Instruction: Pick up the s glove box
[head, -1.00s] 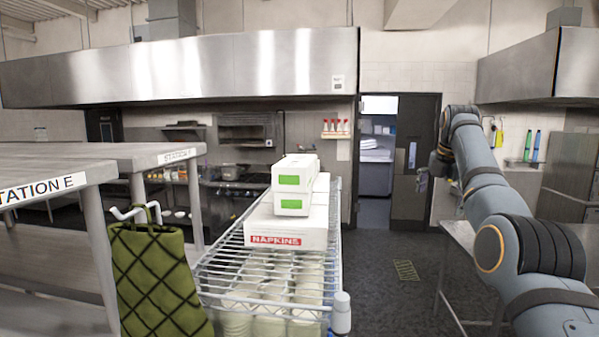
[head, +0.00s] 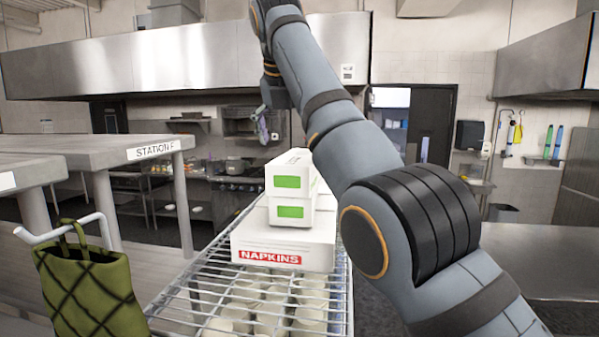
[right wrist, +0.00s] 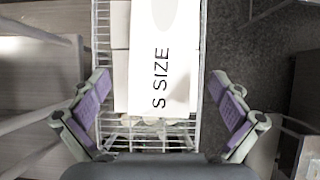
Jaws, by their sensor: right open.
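The s glove box (head: 288,176) is a white box with a green label, lying on top of a second similar white box (head: 298,209) in the head view. In the right wrist view its white top (right wrist: 165,55) reads "S SIZE", seen between the fingers. My right gripper (head: 262,125) appears above and beyond the stack in the head view. In the right wrist view the right gripper (right wrist: 160,80) is open and empty, with purple-padded fingers to either side of the box, apart from it. My left gripper is not in view.
The boxes stand on a napkins box (head: 268,250) on a wire rack (head: 185,300) with cups on a lower shelf. A door (head: 432,115) is behind at right.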

